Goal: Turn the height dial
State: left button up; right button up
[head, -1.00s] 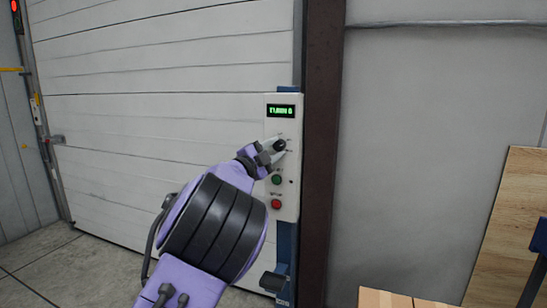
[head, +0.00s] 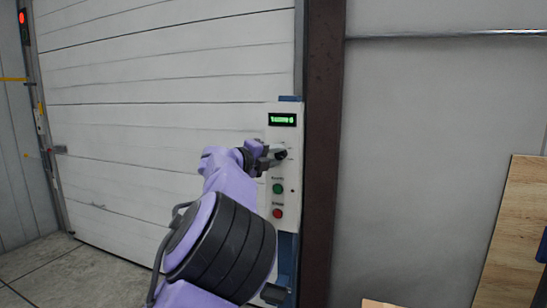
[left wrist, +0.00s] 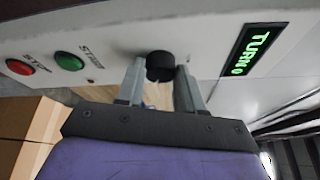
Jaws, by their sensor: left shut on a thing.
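The height dial is a small black knob (left wrist: 160,65) on the white control panel (head: 285,212). In the head view the dial (head: 281,154) is partly hidden by the fingers. My left gripper (head: 275,157) comes in from the left and is shut on the dial. In the left wrist view, one grey finger of this gripper (left wrist: 160,76) is on each side of the knob. A display (head: 282,119) above the dial shows green text, which reads TURN 0 in the left wrist view (left wrist: 254,50). My right gripper is not in view.
Below the dial are a green button (head: 278,188) and a red button (head: 278,213). A white shutter door (head: 150,125) lies behind my arm. A dark brown post (head: 322,170) stands right of the panel. A wooden board (head: 512,230) leans at the far right.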

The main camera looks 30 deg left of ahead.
pick_arm(q)
jog(key=shift+m, duration=0.3)
jog(key=o, duration=1)
jog(key=shift+o, duration=0.2)
jog(key=s+a+b, duration=0.1)
jog(key=s+b, duration=0.2)
jog(key=s, duration=0.7)
jog(key=shift+s+a+r, duration=0.2)
jog(key=shift+a+r, duration=0.1)
jog(key=shift+r, duration=0.15)
